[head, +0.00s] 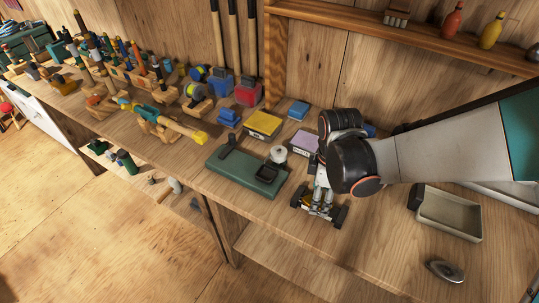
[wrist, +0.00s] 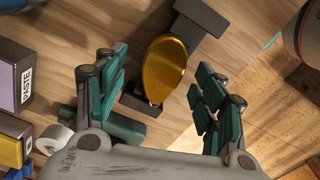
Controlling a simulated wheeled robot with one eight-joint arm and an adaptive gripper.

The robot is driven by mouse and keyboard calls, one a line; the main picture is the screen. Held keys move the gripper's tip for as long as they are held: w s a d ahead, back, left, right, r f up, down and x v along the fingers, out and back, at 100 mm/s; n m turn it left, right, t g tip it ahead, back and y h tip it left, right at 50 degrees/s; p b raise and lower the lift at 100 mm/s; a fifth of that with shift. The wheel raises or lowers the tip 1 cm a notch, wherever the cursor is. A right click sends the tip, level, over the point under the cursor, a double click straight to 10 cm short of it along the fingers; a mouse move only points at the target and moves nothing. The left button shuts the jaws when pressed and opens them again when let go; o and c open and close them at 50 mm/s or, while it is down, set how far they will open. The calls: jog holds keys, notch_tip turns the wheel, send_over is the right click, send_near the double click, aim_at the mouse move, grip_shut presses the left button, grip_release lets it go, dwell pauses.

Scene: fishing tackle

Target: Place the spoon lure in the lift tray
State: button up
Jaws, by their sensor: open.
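A shiny gold oval, the spoon lure (wrist: 165,68), lies on a dark stand (wrist: 200,14) in the wrist view. A small gold patch of it also shows in the head view (head: 307,201), mostly hidden by my gripper. My gripper (head: 319,208) points down over the stand near the bench's front edge. Its jaws are open, with green-padded fingers on both sides of the lure and visible gaps between. A beige, open, shallow tray (head: 476,233), seemingly the lift tray, sits to the right and looks empty.
Yellow (head: 263,124) and purple (head: 304,142) boxes stand behind. A grey metal oval piece (head: 444,271) lies in front of the tray. Bare bench lies between stand and tray.

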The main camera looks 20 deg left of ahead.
jog(key=shift+s+a+f, duration=0.1)
jog(key=shift+s+f, duration=0.1)
jog(key=shift+f, duration=0.35)
jog(key=shift+r, duration=0.1)
jog(key=shift+c, duration=0.4)
jog(key=c, duration=1.2)
